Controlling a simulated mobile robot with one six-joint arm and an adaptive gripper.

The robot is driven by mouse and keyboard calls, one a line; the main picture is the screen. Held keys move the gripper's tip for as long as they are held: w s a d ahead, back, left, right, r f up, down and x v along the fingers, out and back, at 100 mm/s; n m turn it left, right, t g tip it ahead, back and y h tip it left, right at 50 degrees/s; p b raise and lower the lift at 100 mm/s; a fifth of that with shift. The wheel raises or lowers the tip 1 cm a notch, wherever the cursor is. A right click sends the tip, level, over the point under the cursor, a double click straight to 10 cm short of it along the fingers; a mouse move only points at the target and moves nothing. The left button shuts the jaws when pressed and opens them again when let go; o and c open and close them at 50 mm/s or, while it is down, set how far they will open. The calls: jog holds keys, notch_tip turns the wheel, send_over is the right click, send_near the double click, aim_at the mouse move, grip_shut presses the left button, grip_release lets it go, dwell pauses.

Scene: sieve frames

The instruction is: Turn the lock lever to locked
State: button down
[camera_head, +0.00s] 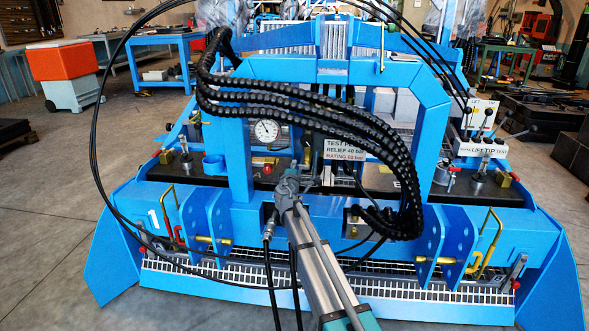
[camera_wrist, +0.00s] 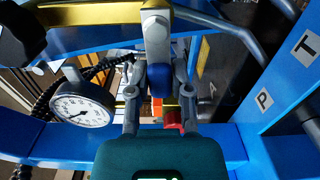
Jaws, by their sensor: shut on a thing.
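A short grey lever (camera_wrist: 156,38) with a dark blue end hangs at the top centre of the wrist view, beside a yellow bar; I take it as the lock lever. My gripper (camera_wrist: 158,88) shows there with its teal body below and its two grey fingers on either side of the blue end, shut on it. No locked or unlocked mark can be read.
A round pressure gauge (camera_wrist: 80,109) sits close left of the gripper. A red part (camera_wrist: 172,118) shows behind the fingers. Plates marked P (camera_wrist: 264,100) and T (camera_wrist: 305,48) are at the right. Thick black hoses (camera_head: 310,115) and a sign (camera_head: 347,150) surround the work spot.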

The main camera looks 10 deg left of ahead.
jog(key=n, duration=0.1)
jog(key=f+n+b, duration=0.1)
jog(key=n, duration=0.2)
jog(key=shift+d+f+b, duration=0.2)
jog(key=shift+f+b, duration=0.1)
jog(key=shift+f, duration=0.05)
jog(key=n, duration=0.3)
jog(key=d+f+n+b, duration=0.1)
jog(key=n, duration=0.2)
jog(key=d+f+n+b, duration=0.1)
jog(key=n, duration=0.2)
jog(key=shift+d, duration=0.2)
jog(key=shift+d+f+n, duration=0.1)
jog(key=shift+d+n, duration=0.3)
jog(key=shift+n, duration=0.75)
jog(key=shift+d+f+n, duration=0.1)
jog(key=shift+d+n, duration=0.25)
jog(key=shift+n, duration=0.8)
jog(key=c, duration=0.5)
grip_release()
jog(key=shift+s, duration=0.2)
